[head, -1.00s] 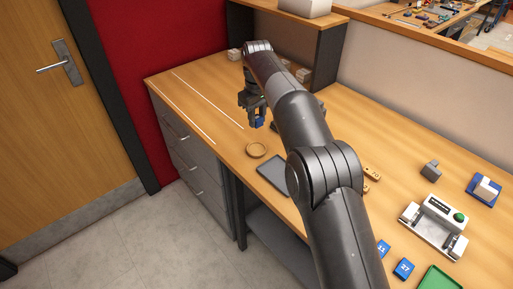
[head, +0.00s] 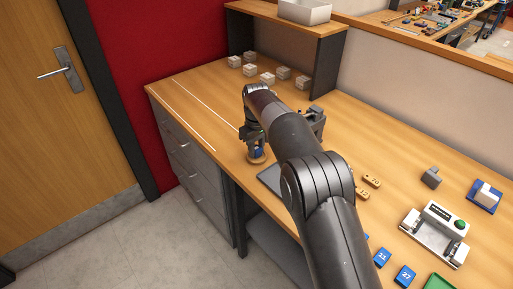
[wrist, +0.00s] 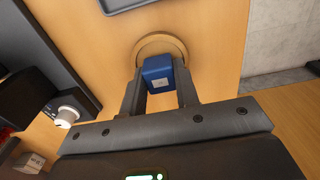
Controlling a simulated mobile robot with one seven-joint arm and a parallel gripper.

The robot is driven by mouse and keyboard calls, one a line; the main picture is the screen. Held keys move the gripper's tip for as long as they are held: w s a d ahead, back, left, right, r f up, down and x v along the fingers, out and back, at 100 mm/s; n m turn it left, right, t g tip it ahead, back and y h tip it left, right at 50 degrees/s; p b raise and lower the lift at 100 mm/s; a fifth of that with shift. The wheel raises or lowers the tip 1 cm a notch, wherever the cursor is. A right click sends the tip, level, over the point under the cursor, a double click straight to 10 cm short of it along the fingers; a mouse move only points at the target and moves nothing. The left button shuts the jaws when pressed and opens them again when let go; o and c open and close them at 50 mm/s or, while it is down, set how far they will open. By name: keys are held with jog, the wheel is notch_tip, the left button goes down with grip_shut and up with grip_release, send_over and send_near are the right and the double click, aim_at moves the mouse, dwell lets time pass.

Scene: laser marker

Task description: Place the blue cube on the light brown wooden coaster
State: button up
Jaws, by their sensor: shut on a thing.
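The blue cube (wrist: 158,70) is between the fingers of my gripper (wrist: 160,92), which is shut on it. In the wrist view the cube overlaps the near part of the light brown round coaster (wrist: 160,40); whether it touches the coaster I cannot tell. In the head view my gripper (head: 256,150) is right over the coaster (head: 257,160), and the cube shows only as a small blue patch between the fingers. Part of the coaster is hidden by the gripper and cube.
A dark grey tray (head: 270,178) lies right beside the coaster. Several pale blocks (head: 267,78) stand at the back under a shelf. A white device with a green button (head: 436,232), blue tags (head: 383,257) and wooden tags (head: 372,181) lie to the right. The table's left part is clear.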

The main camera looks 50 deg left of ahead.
aim_at(256, 148)
jog(key=shift+f, duration=0.15)
jog(key=o, duration=0.9)
jog(key=shift+o, duration=0.2)
notch_tip(256, 148, up, 12)
jog(key=shift+r, duration=0.2)
